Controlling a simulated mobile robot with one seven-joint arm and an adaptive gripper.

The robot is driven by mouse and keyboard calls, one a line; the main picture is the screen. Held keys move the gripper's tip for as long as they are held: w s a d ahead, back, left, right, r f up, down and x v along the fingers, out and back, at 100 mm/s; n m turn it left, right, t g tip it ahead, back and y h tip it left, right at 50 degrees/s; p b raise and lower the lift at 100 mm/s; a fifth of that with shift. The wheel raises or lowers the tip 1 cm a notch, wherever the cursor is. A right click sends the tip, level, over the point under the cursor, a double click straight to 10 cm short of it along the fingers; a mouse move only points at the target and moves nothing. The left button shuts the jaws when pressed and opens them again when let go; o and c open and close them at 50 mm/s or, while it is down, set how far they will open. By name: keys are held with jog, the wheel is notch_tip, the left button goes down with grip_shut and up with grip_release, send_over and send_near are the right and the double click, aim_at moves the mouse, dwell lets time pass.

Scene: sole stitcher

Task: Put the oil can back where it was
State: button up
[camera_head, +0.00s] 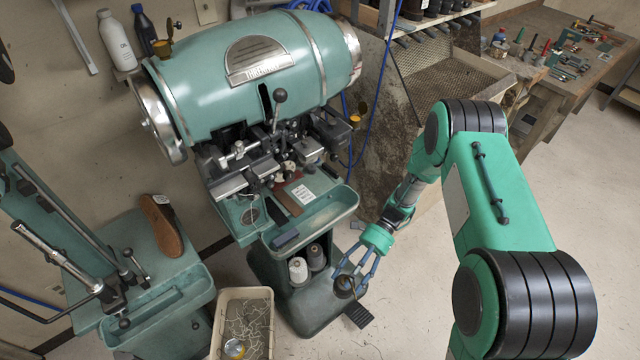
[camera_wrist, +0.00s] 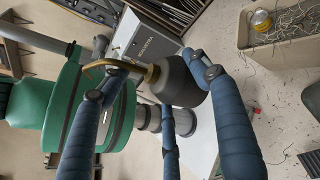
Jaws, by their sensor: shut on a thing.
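The oil can (camera_head: 345,287) is a small dark can held low beside the stitcher's base, above the floor. In the wrist view the oil can (camera_wrist: 184,84) has a dark grey body, a brass collar and a thin curved brass spout. It lies tilted across that picture, with its spout toward the left. My gripper (camera_head: 352,282) is shut on the can, its blue fingers around the body. The fingers (camera_wrist: 170,95) hide parts of the can. The green sole stitcher (camera_head: 240,65) stands at the left of my arm in the head view.
A crate of tangled thread (camera_head: 218,338) holding a yellow-topped tin (camera_head: 235,349) stands left of the can. A dark pedal (camera_head: 358,316) is just below it. A tray (camera_head: 330,208) juts from the stitcher. A workbench (camera_head: 560,85) stands far right. Floor right of my gripper is clear.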

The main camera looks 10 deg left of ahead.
jog(key=w+a+r+m+t+y, duration=0.3)
jog(key=w+a+m+t+y, duration=0.3)
jog(key=w+a+m+t, duration=0.4)
jog(key=w+d+r+m+t+h+p, duration=0.1)
jog(key=w+m+t, duration=0.7)
jog(key=w, duration=1)
jog(key=shift+d+m+t, duration=0.3)
jog(key=shift+d+t, duration=0.3)
jog(key=shift+t, duration=0.2)
jog(key=shift+w, duration=0.1)
jog(key=w+a, duration=0.1)
jog(key=w, duration=0.3)
jog(key=w+a+f, duration=0.1)
jog(key=w+a, duration=0.1)
jog(key=w, duration=0.3)
jog(key=w+a, duration=0.2)
jog(key=w, duration=0.2)
jog(key=shift+w+f, duration=0.15)
jog(key=shift+w, duration=0.25)
jog(key=shift+w+a+b, duration=0.2)
jog(key=shift+w+b, duration=0.1)
jog(key=shift+w, duration=0.2)
jog(key=shift+w+f, duration=0.1)
jog(key=shift+f, duration=1.7)
